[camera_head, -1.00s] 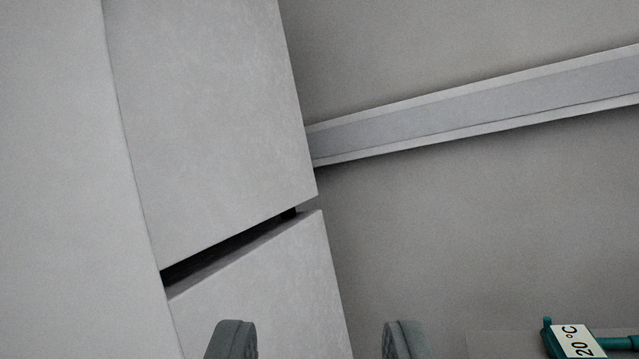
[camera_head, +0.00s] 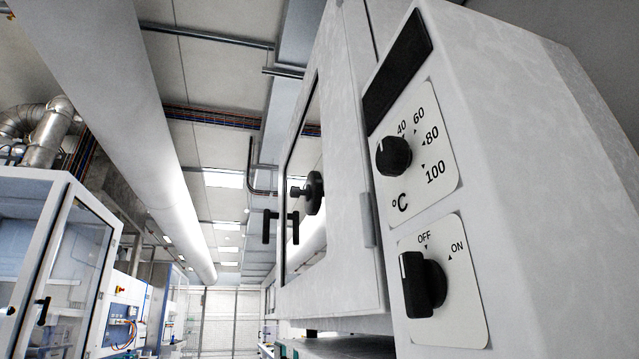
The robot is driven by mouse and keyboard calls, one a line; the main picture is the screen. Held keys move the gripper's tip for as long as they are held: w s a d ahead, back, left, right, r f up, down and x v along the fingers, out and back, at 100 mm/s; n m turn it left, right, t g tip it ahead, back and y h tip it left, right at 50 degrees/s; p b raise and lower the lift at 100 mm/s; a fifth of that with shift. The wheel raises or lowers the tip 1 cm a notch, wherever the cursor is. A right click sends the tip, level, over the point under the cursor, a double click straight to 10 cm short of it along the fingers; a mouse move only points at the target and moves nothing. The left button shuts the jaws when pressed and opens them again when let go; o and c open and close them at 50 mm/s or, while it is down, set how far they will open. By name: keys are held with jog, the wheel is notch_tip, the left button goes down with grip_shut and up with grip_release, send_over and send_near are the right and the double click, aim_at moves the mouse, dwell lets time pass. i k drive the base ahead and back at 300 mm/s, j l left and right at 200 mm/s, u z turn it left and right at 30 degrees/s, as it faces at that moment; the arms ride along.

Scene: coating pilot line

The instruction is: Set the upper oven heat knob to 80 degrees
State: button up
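The oven's control panel (camera_head: 500,120) is at the right, seen from below and tilted. A round black heat knob (camera_head: 395,157) sits on a white °C plate (camera_head: 440,172) marked 40, 60, 80 and 100. Its white line is on its upper left side, short of the 40 mark and away from 80. I cannot tell from this view alone whether this is the upper oven. My gripper is not in view, and nothing touches the knob.
Below is a black switch knob (camera_head: 424,284) on an OFF/ON plate (camera_head: 468,310), its white line nearer OFF. The oven door (camera_head: 350,200) with a black handle (camera_head: 281,226) is left of the panel. A glazed cabinet (camera_head: 60,250) stands far left; the aisle between looks open.

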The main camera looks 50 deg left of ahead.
aim_at(393, 154)
jog(key=k+j+u, duration=0.15)
jog(key=k, duration=0.35)
jog(key=k+j+u, duration=0.1)
jog(key=k+j, duration=0.35)
